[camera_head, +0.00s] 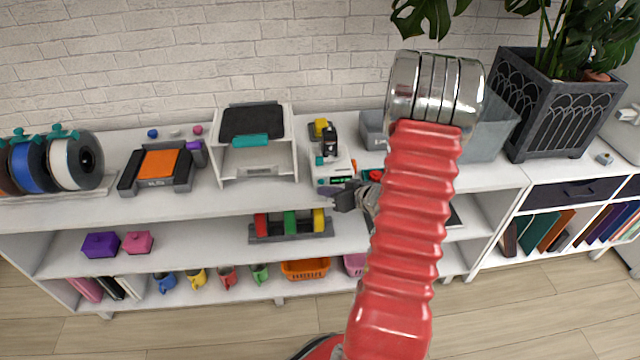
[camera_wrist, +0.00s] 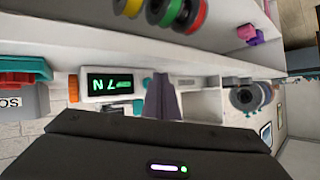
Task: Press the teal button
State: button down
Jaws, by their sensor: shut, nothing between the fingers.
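A white device (camera_head: 332,172) with a lit display stands on the top shelf. A small teal part (camera_head: 320,160) sits on its top, and a teal spot (camera_head: 321,182) is at the left of the display. I cannot tell which is the button. In the wrist view, the display (camera_wrist: 110,84) shows, with a teal part (camera_wrist: 137,107) beside my fingers. My gripper (camera_head: 345,197) is shut and empty, just in front of the device. It also shows in the wrist view (camera_wrist: 161,97), where its fingers hide part of the device front. Contact cannot be told.
A red and teal item (camera_head: 373,174) is right of the device, partly behind my arm. A white stand (camera_head: 251,165) is at its left, and grey bins (camera_head: 490,137) are at the right. The lower shelf holds a rack of coloured rings (camera_head: 290,224).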

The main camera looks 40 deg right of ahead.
jog(key=shift+s, duration=0.1)
jog(key=shift+s+a, duration=0.7)
jog(key=shift+s, duration=0.3)
jog(key=shift+s+a, duration=0.7)
jog(key=shift+s, duration=0.25)
jog(key=shift+s, duration=0.1)
